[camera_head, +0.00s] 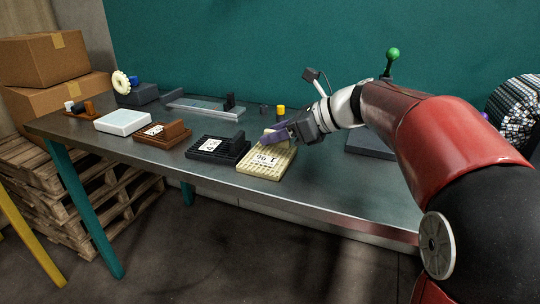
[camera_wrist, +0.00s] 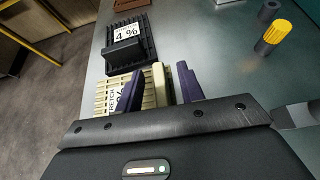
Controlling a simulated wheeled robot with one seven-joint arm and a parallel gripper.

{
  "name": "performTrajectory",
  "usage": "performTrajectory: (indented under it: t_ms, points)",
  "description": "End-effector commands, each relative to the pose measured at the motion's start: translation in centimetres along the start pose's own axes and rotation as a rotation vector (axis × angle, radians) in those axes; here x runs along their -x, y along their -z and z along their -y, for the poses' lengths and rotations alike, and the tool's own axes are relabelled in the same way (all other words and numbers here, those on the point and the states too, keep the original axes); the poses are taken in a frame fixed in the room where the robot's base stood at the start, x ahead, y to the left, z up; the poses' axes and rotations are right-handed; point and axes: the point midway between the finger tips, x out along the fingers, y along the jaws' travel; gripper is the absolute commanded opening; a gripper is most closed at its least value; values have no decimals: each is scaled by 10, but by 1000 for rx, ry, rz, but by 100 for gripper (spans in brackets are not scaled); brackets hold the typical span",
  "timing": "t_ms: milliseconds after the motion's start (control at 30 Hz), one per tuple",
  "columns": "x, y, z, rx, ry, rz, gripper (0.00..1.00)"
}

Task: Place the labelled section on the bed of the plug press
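A cream ribbed section (camera_head: 281,167) with a white printed label lies on the metal bench, an upright block along its back. It also shows in the wrist view (camera_wrist: 103,99), partly hidden by my gripper. My gripper (camera_head: 274,136) is at that block, its purple fingers reaching down from the right. In the wrist view the fingers (camera_wrist: 162,88) stand apart on either side of the cream block, with a gap showing beside the left finger. A green-knobbed lever (camera_head: 392,55) and a dark flat base (camera_head: 372,146), possibly the plug press, are mostly hidden behind my arm.
A black labelled section (camera_head: 205,153) lies close left of the cream one, then a brown labelled one (camera_head: 172,139) and a white slab (camera_head: 122,121). A yellow-topped peg (camera_head: 281,112) stands behind my gripper. The bench front (camera_head: 340,200) is clear.

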Motion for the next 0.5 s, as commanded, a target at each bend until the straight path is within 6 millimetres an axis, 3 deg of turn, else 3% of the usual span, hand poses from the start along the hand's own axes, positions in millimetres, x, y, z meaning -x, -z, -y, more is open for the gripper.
performTrajectory:
  t_ms: [167,433,500]
  points:
    - [0,0,0,0,0,0,38]
    - [0,0,0,0,0,0,3]
    - [0,0,0,0,0,0,0]
